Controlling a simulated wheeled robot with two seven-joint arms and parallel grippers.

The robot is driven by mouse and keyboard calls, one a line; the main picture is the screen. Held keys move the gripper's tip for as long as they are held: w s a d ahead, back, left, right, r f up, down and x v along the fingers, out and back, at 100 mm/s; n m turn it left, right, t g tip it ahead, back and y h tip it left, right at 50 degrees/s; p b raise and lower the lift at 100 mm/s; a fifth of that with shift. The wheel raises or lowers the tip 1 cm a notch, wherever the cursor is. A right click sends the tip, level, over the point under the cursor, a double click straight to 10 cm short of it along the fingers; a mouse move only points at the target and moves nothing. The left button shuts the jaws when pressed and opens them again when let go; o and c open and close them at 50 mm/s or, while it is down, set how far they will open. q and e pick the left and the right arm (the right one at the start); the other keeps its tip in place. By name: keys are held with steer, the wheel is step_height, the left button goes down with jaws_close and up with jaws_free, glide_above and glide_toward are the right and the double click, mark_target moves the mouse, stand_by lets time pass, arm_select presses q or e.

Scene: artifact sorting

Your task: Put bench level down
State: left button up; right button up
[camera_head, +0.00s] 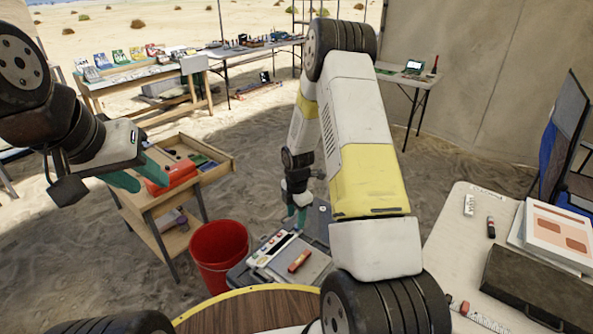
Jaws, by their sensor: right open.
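A red, elongated object (179,174), possibly the bench level, is at the near end of the wooden cart tray (219,170). My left gripper (140,174) has its teal fingertips beside and partly in front of it. I cannot tell whether the fingers touch or grip it, or whether it rests on the tray. My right gripper (295,218) is open and points down above the grey case (247,279). A smaller red-orange item (299,261) lies on the case's light top. My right arm hides part of the case.
A red bucket (219,256) stands between the cart and the case. A round wooden top (250,308) is at the front. A pale table (446,248) at right holds a dark box (535,288) and papers. Tables with small items stand at the back.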

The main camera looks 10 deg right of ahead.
steer(key=s+r+m+t, duration=0.1)
steer(key=s+r+m, duration=0.15)
steer(key=r, duration=0.55)
steer(key=s+r+m+t, duration=0.15)
steer(key=r+m, duration=0.25)
steer(key=r, duration=0.5)
steer(key=s+r+m, duration=0.2)
steer(key=r+m, duration=0.1)
steer(key=r, duration=0.5)
steer(key=s+a+r+m+t+y, duration=0.1)
steer(key=s+r+m, duration=0.5)
steer(key=s, duration=0.4)
steer(key=s+a+r+m+t+y, duration=0.1)
steer(key=s+r+m+t, duration=0.1)
steer(key=s+r+m, duration=0.4)
steer(key=s+r, duration=0.1)
steer(key=s, duration=0.2)
steer(key=shift+s+a+r, duration=0.25)
steer(key=shift+s+r, duration=0.05)
steer(key=shift+s, duration=0.1)
